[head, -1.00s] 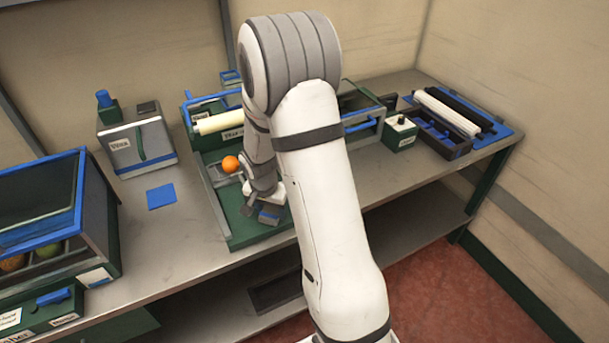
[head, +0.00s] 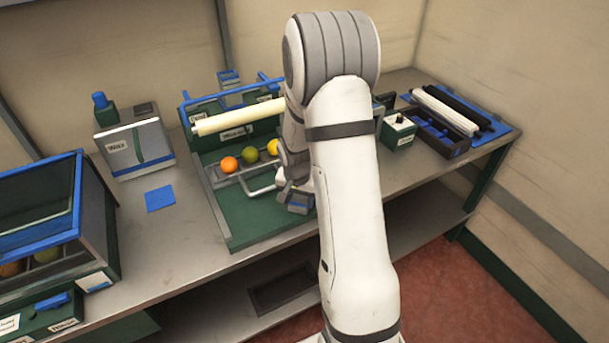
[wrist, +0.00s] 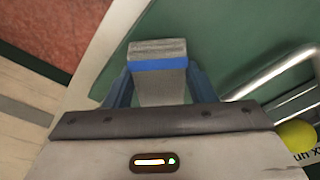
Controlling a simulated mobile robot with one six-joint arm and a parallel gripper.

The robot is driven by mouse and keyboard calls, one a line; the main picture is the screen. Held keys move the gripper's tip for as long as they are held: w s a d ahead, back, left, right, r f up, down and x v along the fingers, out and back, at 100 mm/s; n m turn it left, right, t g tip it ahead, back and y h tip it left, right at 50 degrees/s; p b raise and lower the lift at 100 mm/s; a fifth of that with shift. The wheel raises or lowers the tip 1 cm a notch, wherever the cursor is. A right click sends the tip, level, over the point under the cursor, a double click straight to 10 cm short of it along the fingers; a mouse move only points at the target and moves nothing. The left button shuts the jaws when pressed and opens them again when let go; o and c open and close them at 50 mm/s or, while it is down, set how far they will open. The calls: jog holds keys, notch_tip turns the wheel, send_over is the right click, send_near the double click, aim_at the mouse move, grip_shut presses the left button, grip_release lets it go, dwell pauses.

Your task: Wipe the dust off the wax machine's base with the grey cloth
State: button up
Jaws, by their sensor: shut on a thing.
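The wax machine stands mid-table, with a cream roller (head: 238,118) above its flat green base (head: 250,215). An orange (head: 229,164), a green fruit (head: 249,154) and a yellow fruit (head: 273,147) sit in a row on its rack. My gripper (head: 298,203) is low over the right part of the base, partly hidden by my arm. In the wrist view its fingers are shut on the grey cloth (wrist: 158,82), a folded pad with a blue stripe. The green base (wrist: 235,40) lies beneath; I cannot tell whether the cloth touches it. No dust is discernible.
A metal rail (head: 262,187) rises over the base, left of my gripper. A labelled grey box (head: 135,146) and a blue square (head: 160,198) are to the left, beside bare tabletop. A white-topped green box (head: 398,132) stands at right.

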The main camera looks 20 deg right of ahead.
jog(key=shift+d, duration=0.5)
jog(key=shift+d+r+p, duration=0.1)
jog(key=shift+r+p, duration=0.15)
jog(key=shift+p, duration=0.05)
notch_tip(320, 180, up, 2)
jog(key=shift+w+r, duration=0.1)
jog(key=shift+w, duration=0.05)
jog(key=shift+s+r+p, duration=0.2)
jog(key=shift+r+p, duration=0.45)
jog(key=shift+r, duration=0.05)
jog(key=shift+w+r+p, duration=0.15)
jog(key=shift+r+p, duration=0.25)
jog(key=shift+r, duration=0.3)
jog(key=shift+r+p, duration=0.7)
jog(key=shift+r, duration=0.7)
